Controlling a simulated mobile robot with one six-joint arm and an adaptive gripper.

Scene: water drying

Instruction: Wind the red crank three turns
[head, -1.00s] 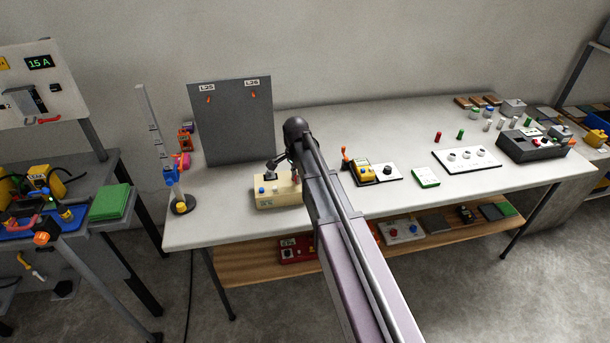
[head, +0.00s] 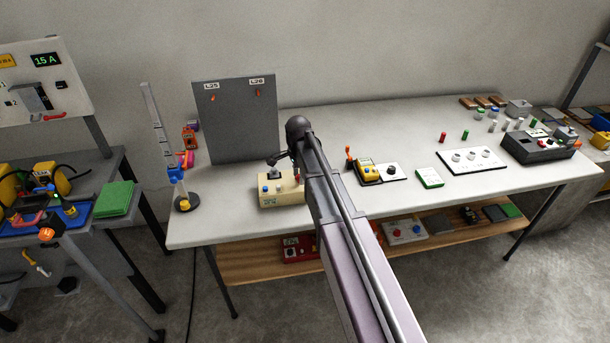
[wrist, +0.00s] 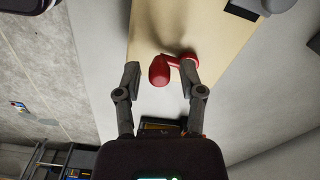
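The red crank (wrist: 160,70) shows in the wrist view on the face of a cream box. Its rounded knob lies between the fingertips of my gripper (wrist: 160,74), and a short arm joins it to a red hub beside the right fingertip. The fingers are apart, with a clear gap between the left finger and the knob. I cannot tell whether the right finger touches the crank. In the head view the cream box (head: 269,201) stands at the bench's front left. My gripper (head: 281,161) is at the box, partly hidden by my arm.
A grey panel (head: 236,125) stands behind the box. A slim stand (head: 187,205) with a round base is to its left.

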